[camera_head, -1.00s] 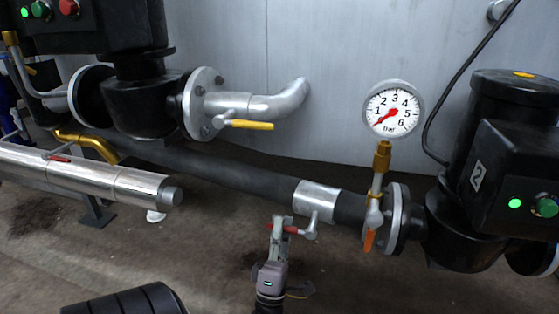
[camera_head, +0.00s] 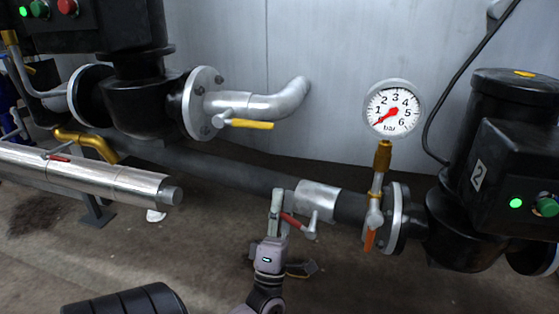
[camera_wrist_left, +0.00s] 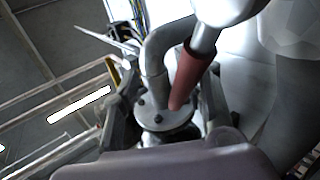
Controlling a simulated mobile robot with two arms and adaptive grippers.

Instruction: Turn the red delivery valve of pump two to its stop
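The red valve handle (camera_head: 294,220) sits on the silver pipe section (camera_head: 319,197) left of pump two (camera_head: 510,150). It slants down to the right toward its silver stem (camera_head: 311,226). My left gripper (camera_head: 277,207) is at the handle's free end, seen from above. In the left wrist view the red handle (camera_wrist_left: 190,80) lies between the spread fingers (camera_wrist_left: 168,95), closer to the right-hand finger. The fingers look open; I cannot tell whether one touches the handle. My right gripper is not in view.
A pressure gauge (camera_head: 394,109) with its needle low stands above an orange-handled valve (camera_head: 369,239). A yellow-handled valve (camera_head: 252,125) sits on the upper pipe. A shiny pipe (camera_head: 90,175) with a small red handle (camera_head: 58,158) runs at left. The floor around my gripper is mostly clear.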

